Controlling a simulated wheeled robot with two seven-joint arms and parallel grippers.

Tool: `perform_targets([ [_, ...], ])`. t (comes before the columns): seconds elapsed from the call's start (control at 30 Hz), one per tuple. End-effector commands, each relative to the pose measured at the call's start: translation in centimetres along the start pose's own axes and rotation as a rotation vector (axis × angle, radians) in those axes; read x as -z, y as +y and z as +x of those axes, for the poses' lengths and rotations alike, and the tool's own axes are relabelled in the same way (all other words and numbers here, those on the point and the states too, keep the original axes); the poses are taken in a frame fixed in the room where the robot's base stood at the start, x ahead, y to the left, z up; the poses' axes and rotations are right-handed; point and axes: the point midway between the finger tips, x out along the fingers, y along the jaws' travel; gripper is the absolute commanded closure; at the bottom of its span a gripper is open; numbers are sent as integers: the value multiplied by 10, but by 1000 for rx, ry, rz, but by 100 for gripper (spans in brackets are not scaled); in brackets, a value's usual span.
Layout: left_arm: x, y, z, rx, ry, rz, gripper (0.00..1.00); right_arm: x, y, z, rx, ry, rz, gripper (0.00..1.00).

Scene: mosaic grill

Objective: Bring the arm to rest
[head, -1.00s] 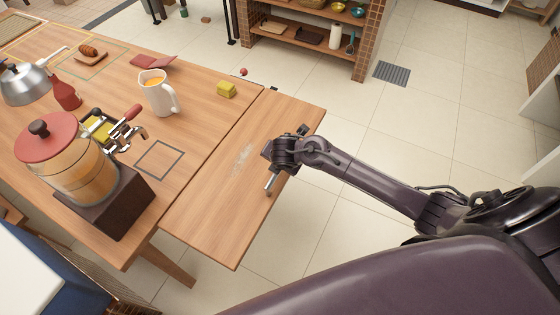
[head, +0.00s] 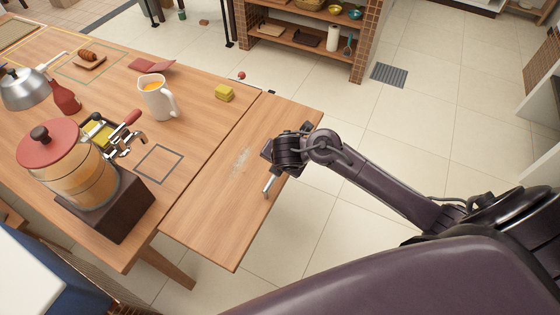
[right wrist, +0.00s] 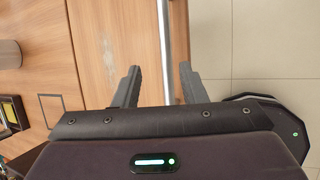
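My right arm (head: 390,188) reaches in from the right in the head view. My right gripper (head: 284,158) is over the right end of the wooden table (head: 215,215), by its edge. My left gripper is not in view.
A pale smudge (head: 240,160) marks the table near the gripper. Tiled floor (head: 400,120) lies open beyond the table's right edge.

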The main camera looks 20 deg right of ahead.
Motion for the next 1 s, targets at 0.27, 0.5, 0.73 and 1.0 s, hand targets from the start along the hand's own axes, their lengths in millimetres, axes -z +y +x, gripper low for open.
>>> perform_targets([
  [0.27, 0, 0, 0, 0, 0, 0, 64, 0, 0, 0, 0, 0, 0, 62],
  [0.5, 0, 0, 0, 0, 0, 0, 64, 15, 0, -6, -9, 16, 89, 62],
  [0.73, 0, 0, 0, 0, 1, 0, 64, 66, -14, -63, 1, 97, 785, 62],
  [1.0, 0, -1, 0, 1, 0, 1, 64, 76, -51, -114, 113, 119, 1450, 62],
])
